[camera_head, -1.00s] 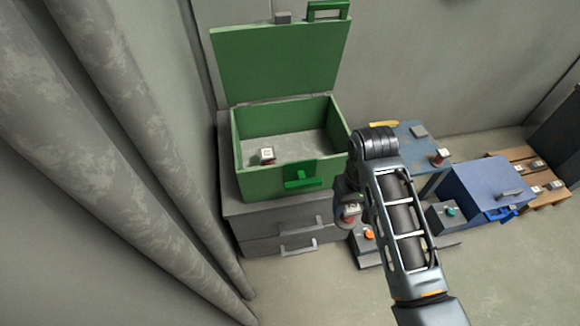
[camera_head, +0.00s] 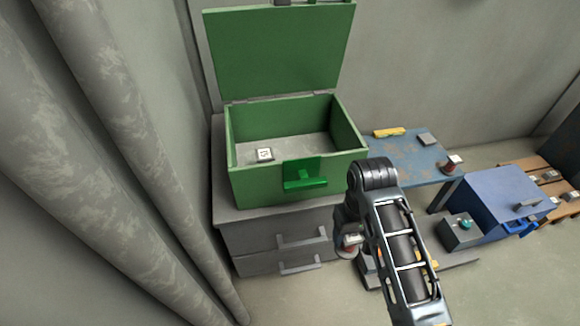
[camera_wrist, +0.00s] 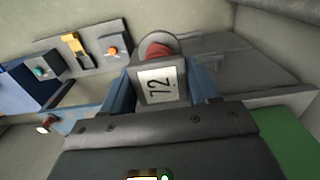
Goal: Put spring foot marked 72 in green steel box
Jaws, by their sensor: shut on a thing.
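The spring foot marked 72 (camera_wrist: 160,84) is held between the fingers of my gripper (camera_wrist: 162,92) in the wrist view, its number plate facing the camera and a red part behind it. In the head view my gripper (camera_head: 347,238) is low, in front of and to the right of the green steel box (camera_head: 255,184), with the held foot (camera_head: 350,246) partly hidden by the arm. The green box stands open, its lid (camera_head: 280,55) raised, on a grey drawer cabinet. Another marked foot (camera_head: 265,154) stands inside the box near its front left.
The grey drawer cabinet (camera_head: 270,240) is under the box. A blue table (camera_head: 405,160) to the right bears a yellow item (camera_head: 389,132) and another foot (camera_head: 452,163). Beyond are a blue box (camera_head: 500,196) and a wooden pallet (camera_head: 545,188). A grey curtain (camera_head: 130,150) hangs at left.

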